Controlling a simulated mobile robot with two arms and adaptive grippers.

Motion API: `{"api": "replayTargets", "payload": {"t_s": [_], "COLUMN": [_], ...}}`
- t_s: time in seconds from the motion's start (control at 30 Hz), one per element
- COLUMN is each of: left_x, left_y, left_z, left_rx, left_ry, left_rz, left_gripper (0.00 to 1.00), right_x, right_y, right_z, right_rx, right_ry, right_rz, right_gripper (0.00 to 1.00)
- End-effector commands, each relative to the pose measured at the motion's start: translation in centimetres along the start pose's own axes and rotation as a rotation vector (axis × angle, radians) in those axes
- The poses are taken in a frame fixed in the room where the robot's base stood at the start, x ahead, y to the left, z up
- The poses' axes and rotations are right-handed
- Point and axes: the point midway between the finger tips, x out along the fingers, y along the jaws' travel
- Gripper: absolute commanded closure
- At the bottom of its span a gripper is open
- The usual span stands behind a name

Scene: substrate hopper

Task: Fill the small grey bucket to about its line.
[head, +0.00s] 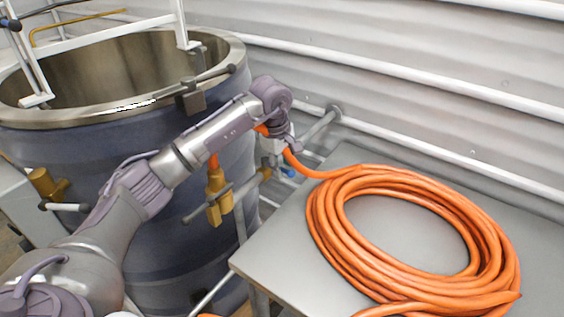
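No small grey bucket shows in the head view. My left arm reaches from the lower left across the front of a large dark-blue vat (150,235) with a steel rim. Its wrist bends down at the far end, and my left gripper (283,142) is beside the vat's right side, close to the orange hose and the far left corner of the table. Its fingers are small and partly hidden, so I cannot tell whether they are open or touch anything. A brass valve (218,195) is on the vat's side, below my forearm. My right gripper is not in view.
A grey metal table (282,238) stands at the right, with a coiled orange hose (335,230) covering much of it. Its front left part is bare. A ribbed pale wall (440,50) with white pipes closes off the back. A white frame (110,32) rises over the vat.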

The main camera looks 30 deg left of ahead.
Motion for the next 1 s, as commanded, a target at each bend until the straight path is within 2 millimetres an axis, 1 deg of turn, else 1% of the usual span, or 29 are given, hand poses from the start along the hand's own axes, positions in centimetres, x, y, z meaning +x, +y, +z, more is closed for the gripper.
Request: {"api": "replayTargets", "payload": {"t_s": [0.2,0.23,0.37,0.4,0.47,0.83,0.93,1.0], "left_x": [0.1,0.1,0.1,0.1,0.0,0.1,0.2,0.2], "left_y": [0.0,0.0,0.0,0.0,0.0,-0.1,-0.6,-1.1], "left_z": [0.0,0.0,0.0,0.0,0.0,0.0,-0.2,-0.4], "left_rx": [0.0,0.0,0.0,0.0,0.0,0.009,0.085,0.167], "left_ry": [0.0,0.0,0.0,0.0,0.0,-0.002,-0.013,-0.03], "left_rz": [0.0,0.0,0.0,0.0,0.0,0.0,0.001,0.002], "left_gripper": [0.61,0.62,0.84,0.91,1.0,1.0,1.0,1.0], "right_x": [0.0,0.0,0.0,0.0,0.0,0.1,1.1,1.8], "right_y": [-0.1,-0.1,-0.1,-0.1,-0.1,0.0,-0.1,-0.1], "right_z": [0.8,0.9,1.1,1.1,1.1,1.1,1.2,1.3], "right_rx": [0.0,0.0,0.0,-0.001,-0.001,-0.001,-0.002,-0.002], "right_ry": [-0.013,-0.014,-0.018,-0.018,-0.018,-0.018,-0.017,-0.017], "right_rz": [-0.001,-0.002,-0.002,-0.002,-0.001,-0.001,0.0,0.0], "right_gripper": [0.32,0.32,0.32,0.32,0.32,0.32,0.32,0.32]}}
